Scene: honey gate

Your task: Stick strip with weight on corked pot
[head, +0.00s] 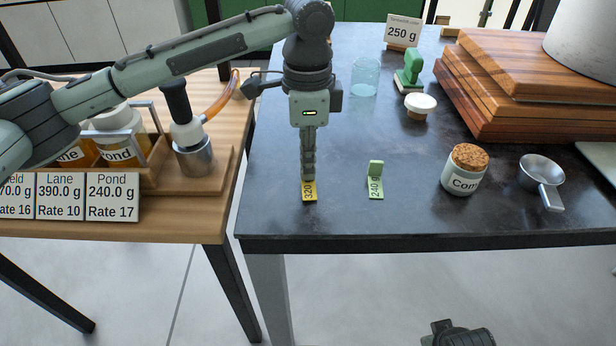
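The corked pot (461,181) is a pale jar with a cork lid and a label of which "Com" can be read. It stands upright on the dark table, right of centre. A yellow strip (309,195) marked 320 lies near the front edge. A green strip (376,188) marked 240 g, with a raised tab, lies between it and the pot. My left gripper (308,174) points down right at the yellow strip's far end; its fingers appear edge-on and hide that end, so a grip cannot be told. My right gripper (457,334) shows only partly at the bottom edge.
A metal scoop (542,178) lies right of the pot. Behind are a white-topped small pot (420,106), a green stamp (409,72), a glass (364,78), a 250 g card (403,33) and wooden boards (520,75). Weight cards (87,197) and honey jars (122,130) stand left.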

